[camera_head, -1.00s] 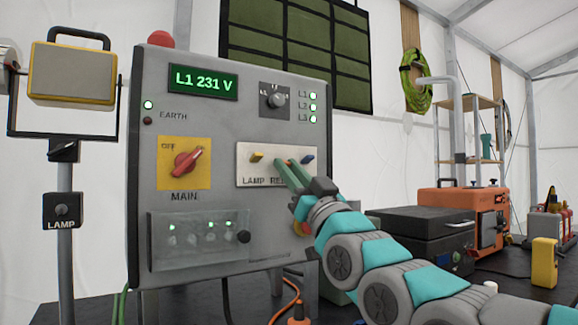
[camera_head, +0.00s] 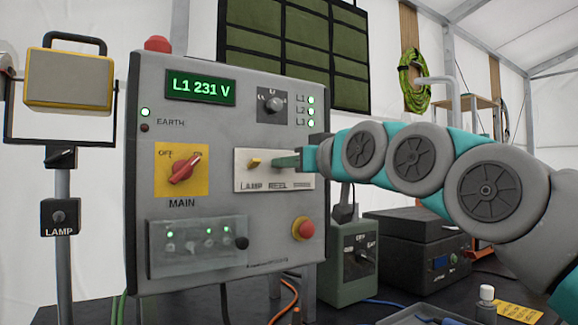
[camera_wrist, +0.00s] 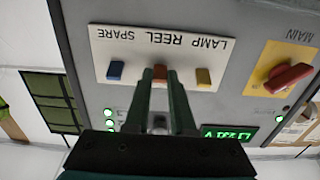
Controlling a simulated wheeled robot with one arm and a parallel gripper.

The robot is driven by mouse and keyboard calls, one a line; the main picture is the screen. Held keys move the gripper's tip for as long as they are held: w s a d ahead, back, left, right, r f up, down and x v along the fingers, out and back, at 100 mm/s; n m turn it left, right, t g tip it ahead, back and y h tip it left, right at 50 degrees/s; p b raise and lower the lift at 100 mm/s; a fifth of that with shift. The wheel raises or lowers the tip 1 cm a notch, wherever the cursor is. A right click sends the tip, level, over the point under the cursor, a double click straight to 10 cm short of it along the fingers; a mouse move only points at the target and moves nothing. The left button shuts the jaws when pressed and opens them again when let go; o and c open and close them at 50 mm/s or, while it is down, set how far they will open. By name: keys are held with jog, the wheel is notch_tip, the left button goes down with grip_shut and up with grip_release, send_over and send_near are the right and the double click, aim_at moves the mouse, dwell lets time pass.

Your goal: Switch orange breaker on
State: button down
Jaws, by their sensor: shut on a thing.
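The breaker plate (camera_head: 243,184) on the grey panel carries three toggles in a row. In the wrist view, which is upside down, the orange breaker (camera_wrist: 160,75) is in the middle at REEL. A blue toggle (camera_wrist: 115,70) at SPARE and a yellow toggle (camera_wrist: 203,76) at LAMP flank it. My gripper (camera_wrist: 160,80) is shut on the orange breaker, one green finger on each side. In the head view my gripper (camera_head: 279,161) reaches the plate from the right and hides the orange and blue toggles. The yellow toggle shows left of it.
The red MAIN switch (camera_head: 185,169) sits left of the plate. A red mushroom button (camera_head: 303,229) is below my arm. A clear cover (camera_head: 198,250) lies over small green lights. A green box (camera_head: 350,262) with a dial stands right of the panel.

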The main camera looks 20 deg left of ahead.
jog(key=shift+r, duration=0.15)
jog(key=shift+r+g+h, duration=0.1)
jog(key=shift+g+h, duration=0.2)
jog(key=shift+h, duration=0.1)
jog(key=c, duration=0.8)
grip_release()
jog(key=shift+a, duration=0.1)
jog(key=shift+o, duration=0.2)
jog(key=b+v, duration=0.1)
jog(key=v, duration=0.6)
jog(key=shift+s+d, duration=0.2)
jog(key=shift+d, duration=0.15)
